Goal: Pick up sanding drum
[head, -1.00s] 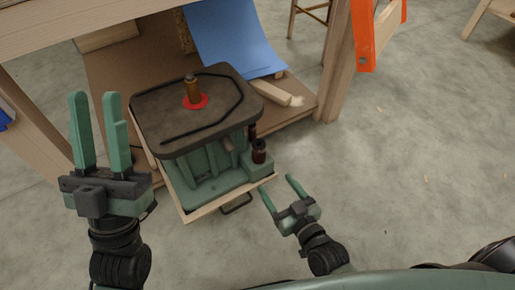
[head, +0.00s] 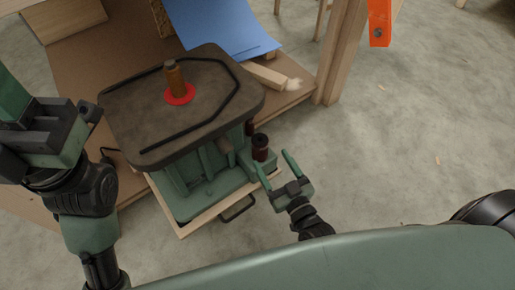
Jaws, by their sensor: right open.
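A brown sanding drum (head: 176,78) stands upright on the spindle at the middle of the sander's dark top (head: 205,110), inside a red ring (head: 180,95). A dark red drum (head: 260,146) stands on the green ledge at the sander's right side, with another dark one (head: 249,128) partly hidden behind it. My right gripper (head: 274,160) is open and empty, its fingers pointing up the picture, just below and right of the front dark red drum. My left gripper (head: 42,140) is at the left edge, partly cut off; its jaw opening does not show.
The green sander sits on a wooden tray (head: 183,231) with a black handle (head: 238,208). A blue sheet (head: 222,30) and a wood offcut (head: 262,76) lie behind on the bench shelf. A wooden leg (head: 335,65) stands at right. The concrete floor to the right is mostly clear.

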